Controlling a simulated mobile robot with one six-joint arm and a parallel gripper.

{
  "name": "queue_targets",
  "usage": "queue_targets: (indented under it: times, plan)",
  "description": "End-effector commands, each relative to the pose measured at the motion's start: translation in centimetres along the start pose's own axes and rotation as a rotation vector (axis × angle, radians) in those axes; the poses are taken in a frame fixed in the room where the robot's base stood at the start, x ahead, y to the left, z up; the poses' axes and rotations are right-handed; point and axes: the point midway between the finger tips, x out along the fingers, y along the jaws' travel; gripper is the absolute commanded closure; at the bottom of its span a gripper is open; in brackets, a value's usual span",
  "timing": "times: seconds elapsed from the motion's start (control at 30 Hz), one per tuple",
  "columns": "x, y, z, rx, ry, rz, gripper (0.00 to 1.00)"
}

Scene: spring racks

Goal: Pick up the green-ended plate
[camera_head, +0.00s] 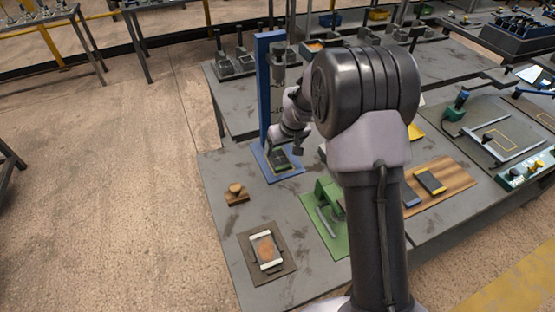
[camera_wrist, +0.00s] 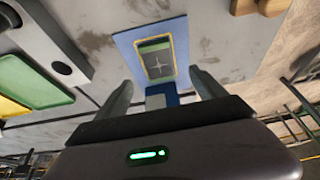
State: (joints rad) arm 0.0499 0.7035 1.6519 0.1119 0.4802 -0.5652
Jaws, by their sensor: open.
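A dark plate with a green end band (camera_wrist: 154,47) and a pale cross on its face lies inside a yellow outline on a blue base (camera_wrist: 124,40) in the wrist view. In the head view the plate (camera_head: 282,160) shows small and partly covered, on the blue base (camera_head: 262,163) of a tall blue post. My gripper (camera_wrist: 162,84) is open, its two fingers apart with nothing between them. It points toward the blue base, with the plate beyond the fingertips. In the head view my arm hides much of the gripper.
The blue post (camera_head: 265,85) stands close to my gripper. A wooden block (camera_head: 236,194) and a dark mat (camera_head: 286,275) with a white-ended plate (camera_head: 266,250) lie nearer. A green fixture (camera_head: 325,195) and a wooden board (camera_head: 457,175) with other plates are to the right.

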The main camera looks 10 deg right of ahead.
Motion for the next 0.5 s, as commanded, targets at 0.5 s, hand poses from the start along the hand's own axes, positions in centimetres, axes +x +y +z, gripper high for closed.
queue_targets:
  times: [0.5]
  plan:
    - [8.7,0.3,-0.1,0.001,0.0,0.0,0.2]
